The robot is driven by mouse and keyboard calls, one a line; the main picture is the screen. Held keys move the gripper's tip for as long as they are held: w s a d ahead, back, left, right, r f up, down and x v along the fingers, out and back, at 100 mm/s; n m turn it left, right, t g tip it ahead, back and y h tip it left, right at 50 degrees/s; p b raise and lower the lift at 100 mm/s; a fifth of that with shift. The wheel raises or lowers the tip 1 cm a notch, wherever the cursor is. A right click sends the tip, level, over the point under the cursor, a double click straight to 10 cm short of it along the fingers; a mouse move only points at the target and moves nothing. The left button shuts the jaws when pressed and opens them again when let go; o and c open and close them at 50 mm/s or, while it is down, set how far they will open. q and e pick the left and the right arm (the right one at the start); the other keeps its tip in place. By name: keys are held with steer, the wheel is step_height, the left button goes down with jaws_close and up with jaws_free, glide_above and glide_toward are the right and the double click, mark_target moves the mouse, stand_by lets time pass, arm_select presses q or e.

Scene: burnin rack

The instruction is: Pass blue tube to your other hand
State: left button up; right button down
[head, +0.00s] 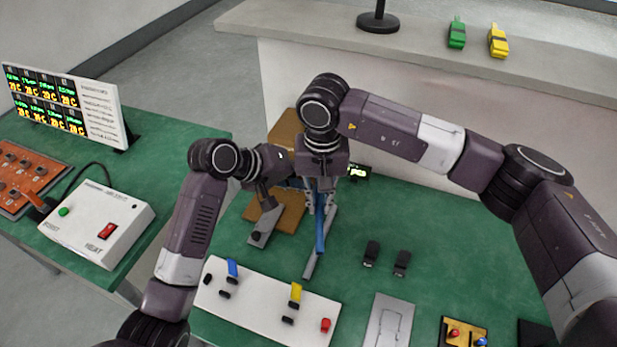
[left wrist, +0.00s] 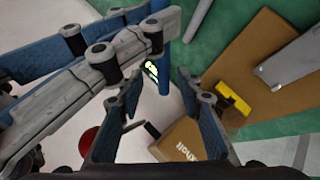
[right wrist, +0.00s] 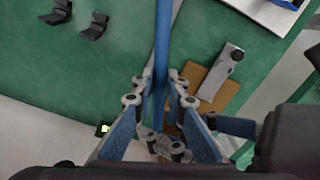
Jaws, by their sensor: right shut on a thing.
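In the right wrist view the tube (right wrist: 162,45) runs up the picture from between the closed fingertips (right wrist: 160,82). My left gripper (head: 291,183) is close beside the right one, coming in from the left. The right gripper's fingers fill that view's upper left.
On the green table below are a white board (head: 255,308) with small coloured pieces, a brown board (head: 290,213) with a grey part, two black clips (head: 401,262) and a grey plate (head: 388,322). A white control box (head: 98,222) stands left. A white counter (head: 440,75) runs behind.

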arm_select(q)
steer(key=shift+r, duration=0.1)
jaws_close()
arm_select(e)
steer(key=c, duration=1.8)
jaws_free()
steer(key=shift+c, duration=0.2)
steer(key=shift+r, duration=0.1)
